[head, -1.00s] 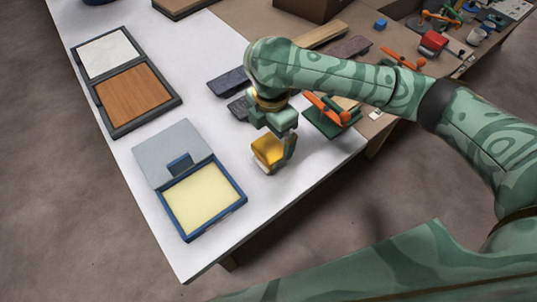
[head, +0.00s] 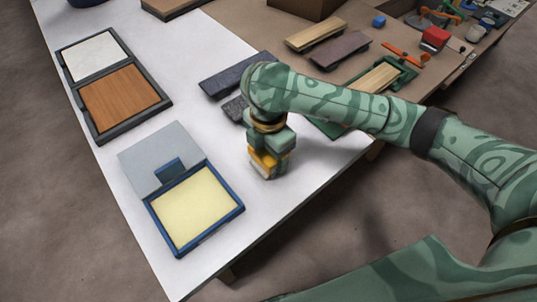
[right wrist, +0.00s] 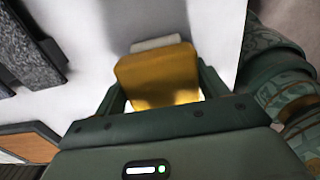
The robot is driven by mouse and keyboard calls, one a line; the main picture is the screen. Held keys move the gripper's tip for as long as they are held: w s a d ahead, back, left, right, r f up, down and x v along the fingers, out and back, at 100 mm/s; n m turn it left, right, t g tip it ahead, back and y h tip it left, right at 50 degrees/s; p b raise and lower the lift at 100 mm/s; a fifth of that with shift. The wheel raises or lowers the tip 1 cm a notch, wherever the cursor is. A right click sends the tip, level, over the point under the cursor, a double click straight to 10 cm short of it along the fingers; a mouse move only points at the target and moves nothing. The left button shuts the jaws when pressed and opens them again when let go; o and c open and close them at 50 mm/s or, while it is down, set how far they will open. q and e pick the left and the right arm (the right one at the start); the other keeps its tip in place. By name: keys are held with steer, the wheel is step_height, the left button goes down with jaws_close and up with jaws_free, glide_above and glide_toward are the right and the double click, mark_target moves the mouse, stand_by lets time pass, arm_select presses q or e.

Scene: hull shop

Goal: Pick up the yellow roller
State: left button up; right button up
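The yellow roller (head: 264,160), a rounded yellow block with a pale strip along one edge, stands on the white table near its front right edge. My right gripper (head: 271,165) points down over it and hides much of it in the head view. In the right wrist view the roller (right wrist: 160,75) lies between the two fingers, which stand on either side of it. A narrow bright gap shows beside the left finger, so the gripper looks open around the roller. My left gripper is not in view.
A blue-framed tray (head: 237,211) with a pale yellow pad lies left of the roller. A dark double frame (head: 103,135) with white and wood panels lies farther left. Dark blocks (head: 235,77) and a green-framed piece (head: 327,125) lie behind. White table in front is clear.

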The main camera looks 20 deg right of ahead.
steer(key=c, duration=0.4)
steer(key=shift+o, duration=0.2)
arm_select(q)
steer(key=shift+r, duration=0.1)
